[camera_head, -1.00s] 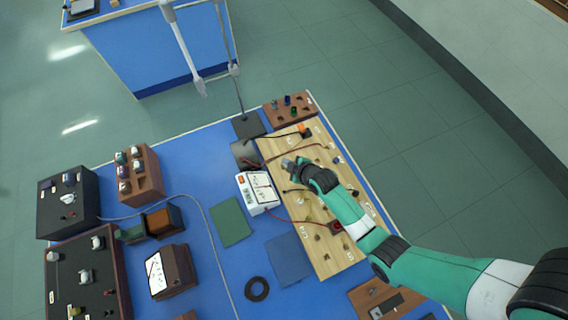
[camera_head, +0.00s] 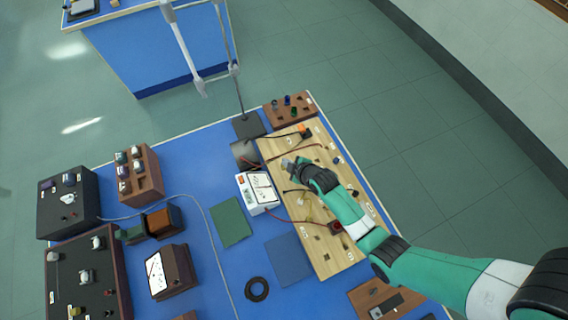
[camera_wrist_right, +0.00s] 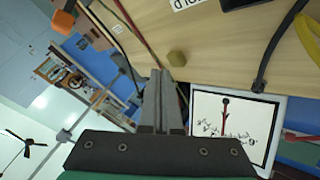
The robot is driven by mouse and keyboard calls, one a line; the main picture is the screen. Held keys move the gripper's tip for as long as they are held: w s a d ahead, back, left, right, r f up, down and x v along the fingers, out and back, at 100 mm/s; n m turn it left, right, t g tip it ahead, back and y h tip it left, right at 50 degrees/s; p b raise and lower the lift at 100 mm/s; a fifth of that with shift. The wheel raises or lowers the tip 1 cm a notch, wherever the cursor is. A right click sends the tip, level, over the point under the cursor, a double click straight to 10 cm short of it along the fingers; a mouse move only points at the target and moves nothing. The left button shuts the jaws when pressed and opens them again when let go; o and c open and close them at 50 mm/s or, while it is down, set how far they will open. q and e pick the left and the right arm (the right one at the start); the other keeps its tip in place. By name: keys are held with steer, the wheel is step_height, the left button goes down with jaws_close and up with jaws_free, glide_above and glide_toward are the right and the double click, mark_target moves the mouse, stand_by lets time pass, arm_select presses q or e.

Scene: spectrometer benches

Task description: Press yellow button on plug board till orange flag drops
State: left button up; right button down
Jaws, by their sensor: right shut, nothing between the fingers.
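The plug board (camera_head: 325,250) is a long pale wooden board with sockets and leads, along the right side of the blue bench. My right gripper (camera_head: 288,163) is shut and empty, low over the board's left edge, near the white meter (camera_head: 258,193). My left gripper is out of view.
An orange block (camera_head: 304,130) sits at the board's far end, with leads running nearby. A brown socket block (camera_head: 289,110) stands beyond it. A lamp base (camera_head: 249,126) is left of that. Dark instrument boxes (camera_head: 68,203) fill the left side. Flat pads lie between.

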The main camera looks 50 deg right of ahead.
stand_by(0.8)
steer(key=shift+f+b, duration=0.3)
steer(key=shift+f, duration=0.15)
steer(key=shift+f+b, duration=0.4)
steer(key=shift+f, duration=0.05)
stand_by(0.5)
steer(key=shift+r+p, duration=0.85)
steer(key=shift+p, duration=0.05)
step_height(320, 180, up, 5)
steer(key=p, duration=0.4)
steer(key=shift+p, duration=0.4)
